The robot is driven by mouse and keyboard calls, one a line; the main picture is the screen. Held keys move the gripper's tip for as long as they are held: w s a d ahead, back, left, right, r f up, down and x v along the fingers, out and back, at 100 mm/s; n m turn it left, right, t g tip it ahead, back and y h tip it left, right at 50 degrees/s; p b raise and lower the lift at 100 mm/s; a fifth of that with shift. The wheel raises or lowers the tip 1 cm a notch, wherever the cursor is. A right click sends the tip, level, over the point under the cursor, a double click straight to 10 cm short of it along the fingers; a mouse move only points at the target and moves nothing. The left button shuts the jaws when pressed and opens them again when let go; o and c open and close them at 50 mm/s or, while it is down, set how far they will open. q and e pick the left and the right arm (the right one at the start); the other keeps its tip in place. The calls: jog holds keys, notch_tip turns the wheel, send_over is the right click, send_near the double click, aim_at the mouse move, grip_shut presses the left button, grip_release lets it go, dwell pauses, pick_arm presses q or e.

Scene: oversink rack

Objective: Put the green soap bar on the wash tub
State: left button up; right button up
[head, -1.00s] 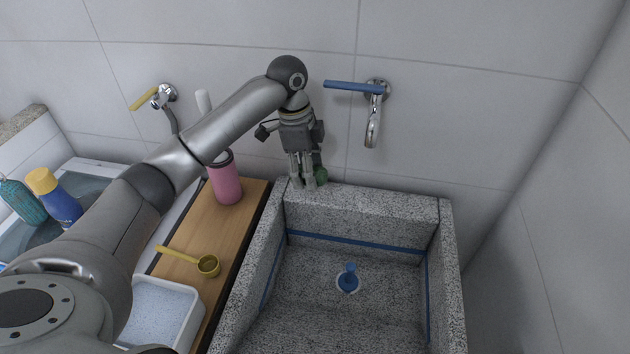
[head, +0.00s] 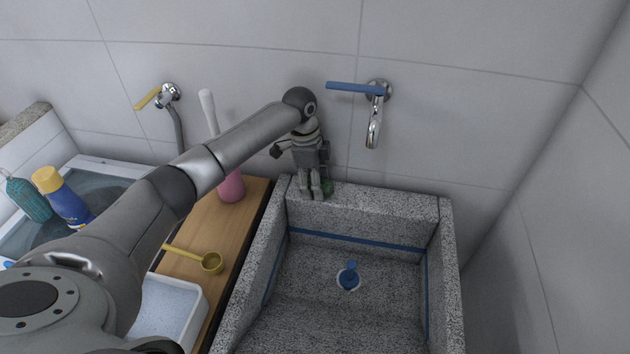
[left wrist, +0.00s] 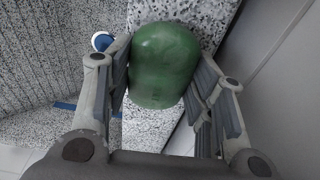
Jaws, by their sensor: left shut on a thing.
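The green soap bar (left wrist: 164,66) is between the fingers of my left gripper (left wrist: 163,85), which is shut on it. In the head view the left gripper (head: 317,193) points down at the back rim of the grey speckled wash tub (head: 385,199). Only a small green part of the soap (head: 328,187) shows there, beside the fingers. The soap is at the level of the rim or just above it; I cannot tell whether it touches. My right gripper is not in view.
A blue-handled tap (head: 374,110) is on the wall right of the gripper. A blue plug (head: 349,277) sits in the otherwise empty tub.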

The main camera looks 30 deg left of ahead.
pick_arm(q)
jog(key=shift+f, duration=0.1)
jog(key=o, duration=1.1)
jog(key=shift+c, duration=0.2)
notch_tip(320, 180, up, 12)
jog(key=a+b, duration=0.1)
jog(key=shift+s+a+b, duration=0.15)
jog(key=shift+a+b, duration=0.2)
jog(key=shift+a, duration=0.05)
